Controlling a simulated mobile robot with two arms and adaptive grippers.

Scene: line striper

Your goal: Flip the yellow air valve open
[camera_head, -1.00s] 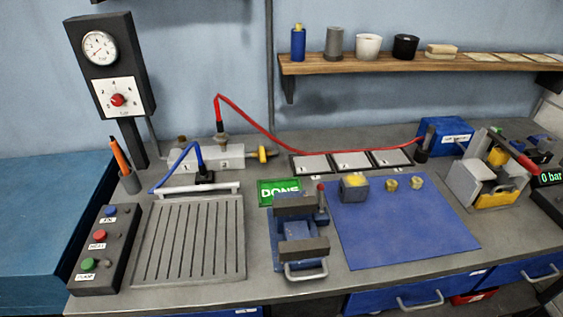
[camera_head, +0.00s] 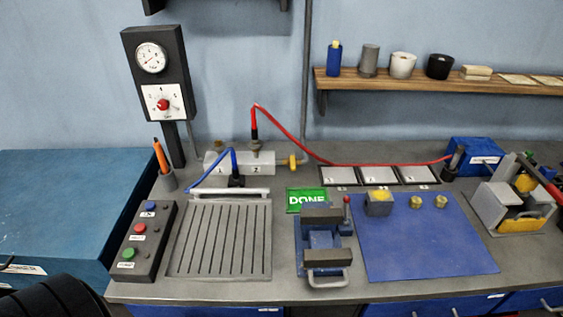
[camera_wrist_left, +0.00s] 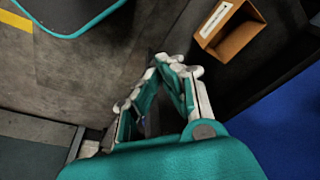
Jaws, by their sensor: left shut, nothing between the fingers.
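The yellow air valve (camera_head: 292,161) sits at the right end of the grey manifold block (camera_head: 240,162), at the back of the bench in the head view. It is small there, and I cannot tell its handle's exact angle. A red hose (camera_head: 300,137) and a blue hose (camera_head: 212,168) run from fittings at the block. My left gripper (camera_wrist_left: 165,68) shows in the left wrist view, shut and empty, above a dark floor. It is away from the valve, which is not in that view. My right gripper is in neither view.
A gauge post (camera_head: 158,75) stands left of the manifold. In front are a slotted plate (camera_head: 222,240), a button box (camera_head: 142,240), a green DONE sign (camera_head: 306,199), a blue vise (camera_head: 322,245) and a blue mat (camera_head: 430,245). An open brown box (camera_wrist_left: 232,35) shows in the wrist view.

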